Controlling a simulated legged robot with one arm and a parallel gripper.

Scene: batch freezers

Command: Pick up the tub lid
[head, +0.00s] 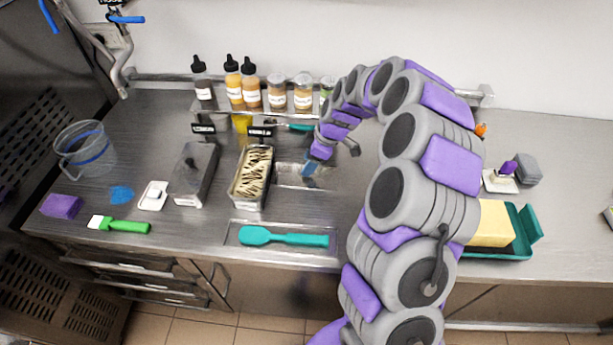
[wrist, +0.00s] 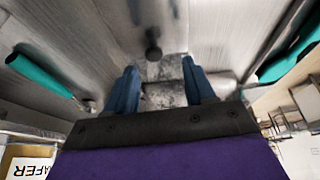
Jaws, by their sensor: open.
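A grey metal tub (head: 193,185) with a flat lid and a dark knob (head: 190,162) stands on the counter left of centre in the head view; I take its top to be the tub lid (head: 201,160). My gripper (head: 310,169) is to the right of it, past the open tub, over a recessed metal area. In the wrist view my two blue fingers (wrist: 161,75) are apart, with nothing held between them. A dark round knob (wrist: 153,47) shows just beyond the fingertips; I cannot tell how far off it is.
An open tub of drizzled ice cream (head: 252,177) stands between the lidded tub and my gripper. A teal spatula (head: 283,238) lies in front. Bottles (head: 241,84) and jars line the back shelf. A clear jug (head: 85,150) stands left; a butter block (head: 490,224) sits right.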

